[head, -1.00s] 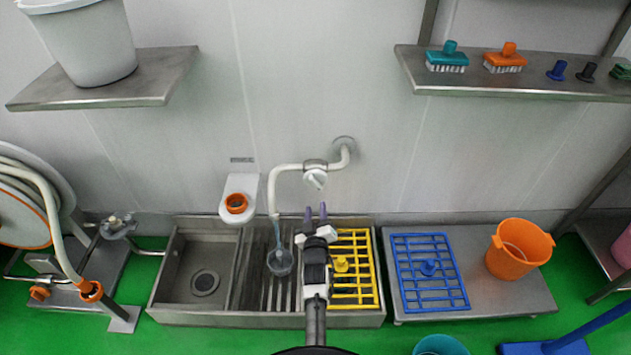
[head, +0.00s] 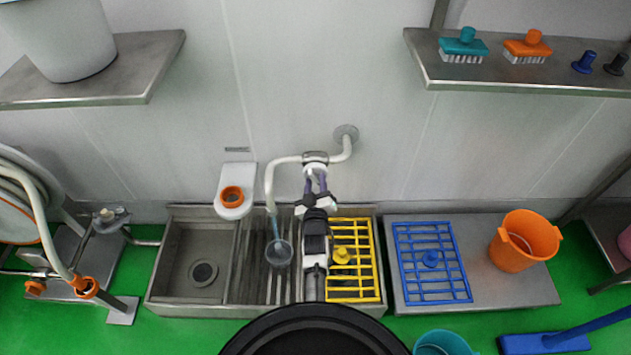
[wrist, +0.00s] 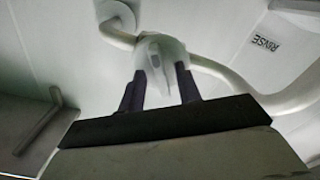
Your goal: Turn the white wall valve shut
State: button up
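The white wall valve (head: 315,168) sits on a white pipe (head: 285,160) that comes out of the wall and bends down over the sink. In the wrist view the valve's white handle (wrist: 160,65) lies between the two dark fingers. My gripper (head: 315,182) is at the valve from the front, and it also shows in the wrist view (wrist: 160,88). The fingers are apart on either side of the handle, with visible gaps. The fingers cover part of the handle in the head view.
A steel sink (head: 165,265) lies below, with a yellow rack (head: 365,290) at its right. A white wall holder with an orange ring (head: 232,196) is left of the pipe. A blue rack (head: 465,290) and orange bucket (head: 525,240) stand on the right-hand bench.

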grip_shut()
jog(key=shift+r+m, duration=0.1)
jog(key=shift+m, duration=2.8)
jog(key=shift+w, duration=0.1)
jog(key=shift+c, duration=0.6)
grip_release()
jog(key=shift+o, duration=0.6)
